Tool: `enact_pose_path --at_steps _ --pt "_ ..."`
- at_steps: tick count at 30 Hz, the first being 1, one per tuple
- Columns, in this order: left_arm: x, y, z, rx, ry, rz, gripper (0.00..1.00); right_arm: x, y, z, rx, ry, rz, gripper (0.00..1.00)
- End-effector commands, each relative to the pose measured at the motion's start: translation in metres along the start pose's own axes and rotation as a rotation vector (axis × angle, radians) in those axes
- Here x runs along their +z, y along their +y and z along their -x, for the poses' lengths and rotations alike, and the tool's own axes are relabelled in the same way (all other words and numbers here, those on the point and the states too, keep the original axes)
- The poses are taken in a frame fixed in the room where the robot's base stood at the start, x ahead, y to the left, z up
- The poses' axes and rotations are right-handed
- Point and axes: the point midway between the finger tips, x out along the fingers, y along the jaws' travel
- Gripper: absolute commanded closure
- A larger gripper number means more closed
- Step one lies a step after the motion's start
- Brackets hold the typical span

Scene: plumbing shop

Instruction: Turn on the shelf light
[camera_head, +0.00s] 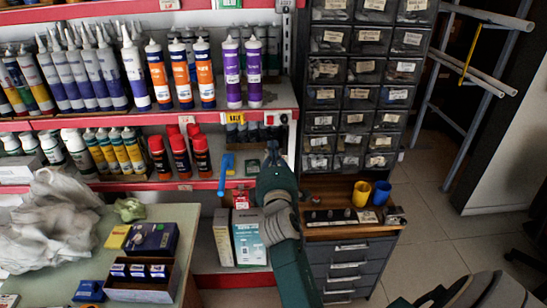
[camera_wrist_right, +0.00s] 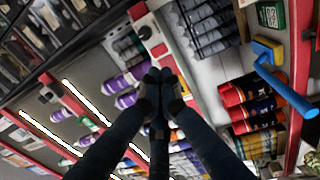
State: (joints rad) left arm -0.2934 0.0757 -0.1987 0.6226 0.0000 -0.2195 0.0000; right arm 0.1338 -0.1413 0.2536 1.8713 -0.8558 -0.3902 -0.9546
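My right gripper (camera_head: 271,150) is raised in front of the right end of the red-edged shelf. In the right wrist view its fingers (camera_wrist_right: 160,85) meet at the tips with nothing seen between them, close in front of the shelf end. A small dark round part (camera_wrist_right: 145,32) sits on that pale and red shelf end; I cannot tell whether it is the light switch. The shelf end also shows in the head view (camera_head: 283,118). Bright white strips (camera_wrist_right: 88,102) run along the shelves in the wrist view; I cannot tell whether they are lit lamps. My left gripper is not in view.
A table (camera_head: 190,220) with boxes stands left.

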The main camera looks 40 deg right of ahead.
Motion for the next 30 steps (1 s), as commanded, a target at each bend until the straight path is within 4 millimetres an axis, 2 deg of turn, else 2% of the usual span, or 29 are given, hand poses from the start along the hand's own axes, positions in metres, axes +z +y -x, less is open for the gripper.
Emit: enact_pose_path --at_steps 3,7,12,24,27,29,30 --pt "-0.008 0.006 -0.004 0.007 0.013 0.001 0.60 0.000 -0.001 0.015 0.000 0.000 0.000 1.00" --pt "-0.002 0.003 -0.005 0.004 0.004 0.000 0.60 0.000 -0.001 0.022 0.000 0.000 0.000 1.00" --pt "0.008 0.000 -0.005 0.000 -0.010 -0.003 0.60 0.000 0.000 0.023 0.000 0.000 0.000 1.00" --pt "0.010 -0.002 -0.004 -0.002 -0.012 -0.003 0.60 0.000 -0.001 0.023 -0.001 0.000 -0.001 1.00" --pt "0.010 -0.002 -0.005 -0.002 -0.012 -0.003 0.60 -0.006 -0.014 0.023 -0.023 0.016 -0.012 1.00" --pt "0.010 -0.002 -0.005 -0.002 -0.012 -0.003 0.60 -0.015 -0.034 0.024 -0.056 0.038 -0.032 1.00" --pt "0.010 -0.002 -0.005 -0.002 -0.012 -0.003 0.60 -0.024 -0.053 0.026 -0.089 0.058 -0.050 1.00"
